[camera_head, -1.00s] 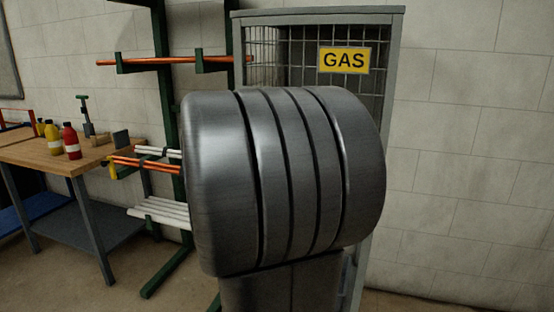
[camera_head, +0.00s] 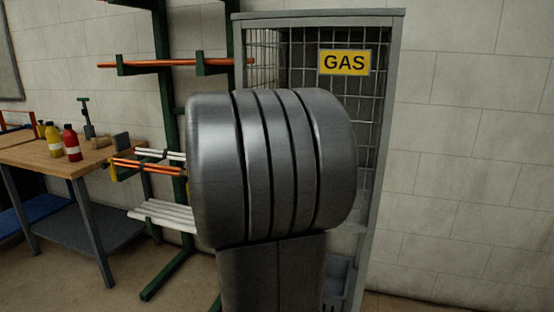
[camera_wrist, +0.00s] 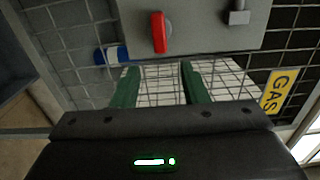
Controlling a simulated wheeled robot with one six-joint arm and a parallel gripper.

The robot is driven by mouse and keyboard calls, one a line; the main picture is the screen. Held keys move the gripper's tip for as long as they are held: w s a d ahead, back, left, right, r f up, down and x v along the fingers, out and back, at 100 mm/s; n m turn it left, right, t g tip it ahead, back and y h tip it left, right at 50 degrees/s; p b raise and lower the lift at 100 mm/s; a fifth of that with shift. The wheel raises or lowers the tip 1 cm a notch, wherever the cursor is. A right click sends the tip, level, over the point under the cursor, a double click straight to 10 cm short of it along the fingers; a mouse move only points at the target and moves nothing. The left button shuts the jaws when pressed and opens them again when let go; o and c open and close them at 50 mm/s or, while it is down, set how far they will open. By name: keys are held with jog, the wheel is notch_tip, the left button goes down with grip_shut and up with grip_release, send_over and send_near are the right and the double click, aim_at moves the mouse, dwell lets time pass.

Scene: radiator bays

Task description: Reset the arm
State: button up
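My gripper (camera_wrist: 158,82) shows in the wrist view as two green fingers on a dark body with a lit green indicator. The fingers stand apart and nothing is between them. Wire mesh shows through the gap. In the head view a large grey link of my own arm fills the middle, and my gripper cannot be seen there.
A gas cage (camera_head: 397,100) with a yellow GAS sign (camera_head: 344,62) stands behind my arm. A green rack (camera_head: 167,100) holds pipes. A wooden bench (camera_head: 50,156) carries bottles. In the wrist view a grey panel (camera_wrist: 205,25) bears a red handle (camera_wrist: 159,32).

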jog(key=x, duration=0.8)
jog(key=shift+w, duration=0.2)
jog(key=v, duration=1.4)
jog(key=w+d+n+p, duration=0.2)
jog(key=w+n+p, duration=0.1)
jog(key=w, duration=0.3)
jog(key=w+d+r+n+p, duration=0.1)
jog(key=w+d+n+p, duration=0.1)
jog(key=w, duration=0.5)
jog(key=shift+w+r+n+p, duration=0.2)
jog(key=shift+n+p, duration=0.35)
jog(key=shift+n, duration=0.35)
jog(key=shift+d, duration=0.15)
